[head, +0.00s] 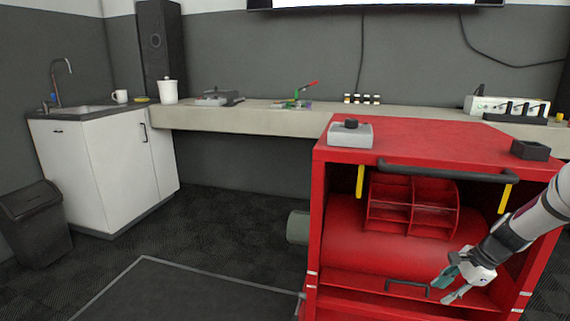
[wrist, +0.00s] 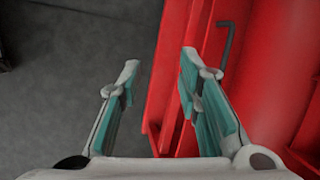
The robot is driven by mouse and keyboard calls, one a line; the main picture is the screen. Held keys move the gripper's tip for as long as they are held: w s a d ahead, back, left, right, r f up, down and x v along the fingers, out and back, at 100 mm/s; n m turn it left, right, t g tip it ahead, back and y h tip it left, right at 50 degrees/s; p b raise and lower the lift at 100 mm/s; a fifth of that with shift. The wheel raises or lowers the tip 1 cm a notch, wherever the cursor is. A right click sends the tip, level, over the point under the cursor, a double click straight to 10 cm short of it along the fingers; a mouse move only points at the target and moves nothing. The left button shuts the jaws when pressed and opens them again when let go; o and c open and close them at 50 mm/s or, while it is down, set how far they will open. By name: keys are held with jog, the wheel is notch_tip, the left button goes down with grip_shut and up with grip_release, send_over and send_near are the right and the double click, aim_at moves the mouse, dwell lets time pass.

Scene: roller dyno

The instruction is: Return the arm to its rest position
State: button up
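My gripper (head: 449,286) hangs at the lower right of the head view, in front of the red dyno cabinet (head: 345,255). Its teal-padded fingers are apart, with nothing between them. In the wrist view, my gripper (wrist: 157,85) is open, with the grey floor (wrist: 60,75) showing between and left of the fingers. The red cabinet (wrist: 270,70) fills the right side there, close behind the right finger. My arm (head: 530,220) comes in from the right edge and slants down to the left.
The red cabinet has a black front bar (head: 445,172) and a lower black handle (head: 407,288). A grey box with a black knob (head: 350,134) and a small black tray (head: 530,150) sit on top. A long bench (head: 240,119) runs behind.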

jog(key=s+a+r+n+g+h, duration=0.1)
jog(key=s+a+r+n, duration=0.5)
jog(key=a+r, duration=0.4)
jog(key=s+a+r+n+g+h, duration=0.1)
jog(key=s+a+r+n, duration=0.2)
jog(key=s+a+r, duration=0.7)
jog(key=s+a+r+n+h, duration=0.1)
jog(key=s+a+r+n, duration=0.15)
jog(key=s, duration=0.65)
jog(key=s+a+r+n, duration=0.1)
jog(key=s+n, duration=0.3)
jog(key=s, duration=0.4)
jog(key=s+a+r+n+h, duration=0.1)
jog(key=s+a+n, duration=0.15)
jog(key=s, duration=0.65)
notch_tip(320, 180, up, 32)
jog(key=d+t+p, duration=0.1)
jog(key=t+p, duration=0.2)
jog(key=p, duration=2.6)
jog(key=shift+d+f+n+p, duration=0.15)
jog(key=shift+f+n+p, duration=0.1)
jog(key=shift+n+p, duration=0.1)
jog(key=shift+w, duration=0.1)
